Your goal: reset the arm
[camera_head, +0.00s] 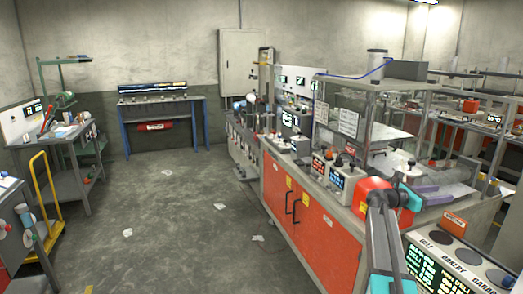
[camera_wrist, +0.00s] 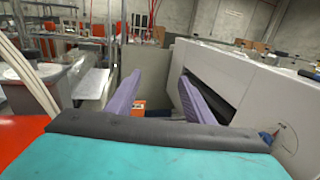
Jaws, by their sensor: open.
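My gripper (camera_wrist: 158,98) shows in the wrist view as two purple fingers standing well apart, with nothing held between them. In the head view my gripper (camera_head: 450,191) is at the right, over the long workbench, with its purple fingers pointing right. My arm, red, grey and teal, rises from the bottom right of the head view and hides part of the bench behind it. In the wrist view a large pale machine housing (camera_wrist: 245,85) with a dark slot stands close by the right finger.
The orange-fronted workbench (camera_head: 305,215) carries several instruments, including a box with lit displays (camera_head: 335,178). A labelled panel (camera_head: 455,262) is at the bottom right. A yellow trolley (camera_head: 45,205) stands at the left. The grey floor between is open, with scattered paper scraps.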

